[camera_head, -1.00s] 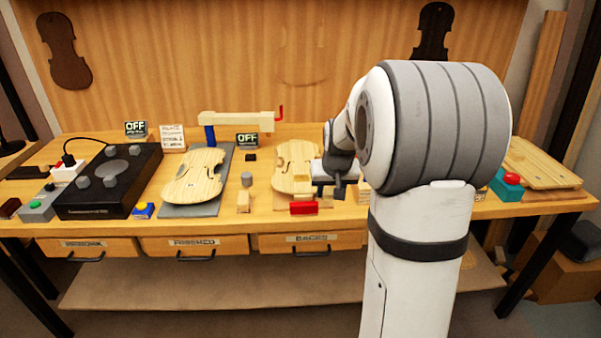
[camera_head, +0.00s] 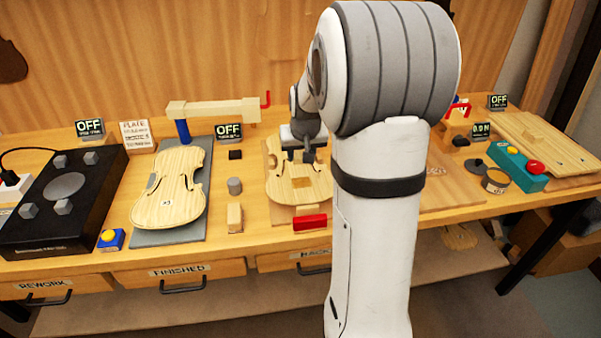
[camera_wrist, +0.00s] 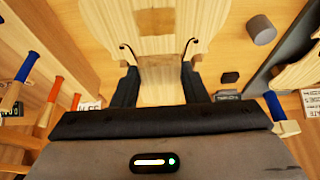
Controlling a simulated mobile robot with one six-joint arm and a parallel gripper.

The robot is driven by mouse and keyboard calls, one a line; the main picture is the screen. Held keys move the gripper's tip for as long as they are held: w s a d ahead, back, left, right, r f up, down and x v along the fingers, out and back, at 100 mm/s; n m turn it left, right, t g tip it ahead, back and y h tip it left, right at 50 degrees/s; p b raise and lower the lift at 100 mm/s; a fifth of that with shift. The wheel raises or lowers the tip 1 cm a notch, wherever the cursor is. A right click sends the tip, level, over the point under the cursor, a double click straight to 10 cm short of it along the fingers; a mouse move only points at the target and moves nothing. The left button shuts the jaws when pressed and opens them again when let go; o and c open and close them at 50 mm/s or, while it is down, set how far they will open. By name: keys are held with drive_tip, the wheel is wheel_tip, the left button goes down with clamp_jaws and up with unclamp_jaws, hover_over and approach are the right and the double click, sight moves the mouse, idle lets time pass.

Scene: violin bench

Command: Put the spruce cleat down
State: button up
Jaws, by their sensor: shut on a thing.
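My gripper (camera_head: 304,156) is above the upper part of a pale violin plate (camera_head: 285,193) on the bench; the plate also shows in the wrist view (camera_wrist: 100,20). In the wrist view the two dark fingers of my gripper (camera_wrist: 160,82) are shut on a small pale wooden piece, the spruce cleat (camera_wrist: 160,92). The cleat lies between the fingers, over the plate. Whether it touches the plate cannot be told. In the head view the cleat is hidden by my gripper. A tan square patch (camera_head: 302,182) shows on the plate.
A second violin plate (camera_head: 170,190) lies on a grey mat to the left. A red block (camera_head: 310,221) is at the near edge of the plate, and a wooden block (camera_head: 234,217) and grey cylinder (camera_head: 235,186) stand to its left. A teal box (camera_head: 518,168) stands right.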

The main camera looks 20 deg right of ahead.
sight(301, 181)
wheel_tip(301, 181, down, 8)
drive_tip(key=shift+s+d+r, duration=0.1)
drive_tip(key=shift+s+r, duration=0.05)
idle(0.3)
drive_tip(key=o, duration=0.9)
drive_tip(key=shift+r, duration=0.25)
drive_tip(key=v, duration=1)
drive_tip(key=s+a+r+n, duration=0.1)
drive_tip(key=s+a, duration=0.3)
drive_tip(key=s, duration=0.3)
drive_tip(key=s+a+n+g, duration=0.1)
drive_tip(key=s+a, duration=0.4)
drive_tip(key=s, duration=0.2)
drive_tip(key=s+a+r+n+y, duration=0.1)
drive_tip(key=s+a, duration=0.4)
drive_tip(key=s, duration=0.2)
drive_tip(key=shift+s+a+r+g, duration=0.15)
drive_tip(key=shift+s+r+g, duration=0.15)
drive_tip(key=shift+s, duration=0.05)
